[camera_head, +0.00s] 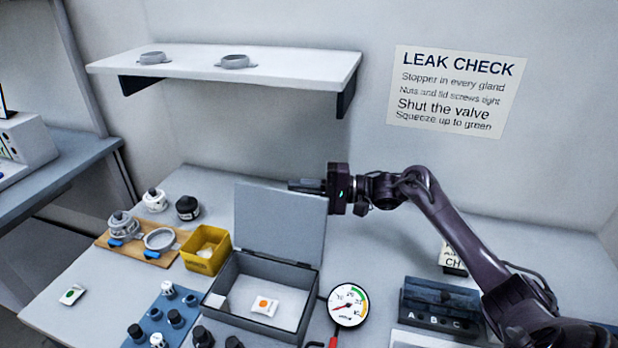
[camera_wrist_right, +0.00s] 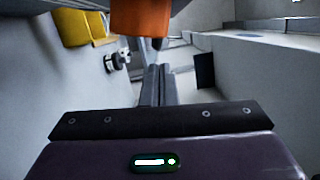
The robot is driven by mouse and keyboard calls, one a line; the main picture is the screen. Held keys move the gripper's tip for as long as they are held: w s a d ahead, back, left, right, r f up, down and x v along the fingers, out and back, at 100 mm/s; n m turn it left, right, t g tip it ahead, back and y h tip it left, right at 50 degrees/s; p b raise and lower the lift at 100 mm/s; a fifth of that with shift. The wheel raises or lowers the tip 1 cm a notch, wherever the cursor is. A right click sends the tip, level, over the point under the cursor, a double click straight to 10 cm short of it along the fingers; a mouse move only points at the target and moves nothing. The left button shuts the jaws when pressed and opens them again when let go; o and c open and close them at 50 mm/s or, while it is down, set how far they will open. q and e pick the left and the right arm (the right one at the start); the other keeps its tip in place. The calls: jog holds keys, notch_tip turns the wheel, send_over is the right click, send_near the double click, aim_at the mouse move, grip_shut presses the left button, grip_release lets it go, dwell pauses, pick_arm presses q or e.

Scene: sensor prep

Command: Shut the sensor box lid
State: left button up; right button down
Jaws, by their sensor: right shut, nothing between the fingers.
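The grey sensor box (camera_head: 262,322) stands open on the table, with a white packet with an orange spot (camera_head: 265,306) inside. Its grey lid (camera_head: 278,228) stands nearly upright at the box's rear edge. My right gripper (camera_head: 292,185) reaches in from the right, its fingers at the lid's top edge. It is shut and empty; I cannot tell whether it touches the lid. Its closed fingers also show in the right wrist view (camera_wrist_right: 158,85). My left gripper is not in view.
A yellow bin (camera_head: 205,262) and a wooden board with fittings (camera_head: 112,243) are left of the box. A blue tray with knobs (camera_head: 150,318) is at front left, a pressure gauge (camera_head: 347,306) at right. A wall shelf (camera_head: 290,66) hangs above and behind.

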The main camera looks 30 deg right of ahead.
jog(key=shift+s+a, duration=0.35)
jog(key=shift+a, duration=0.1)
jog(key=shift+r, duration=0.15)
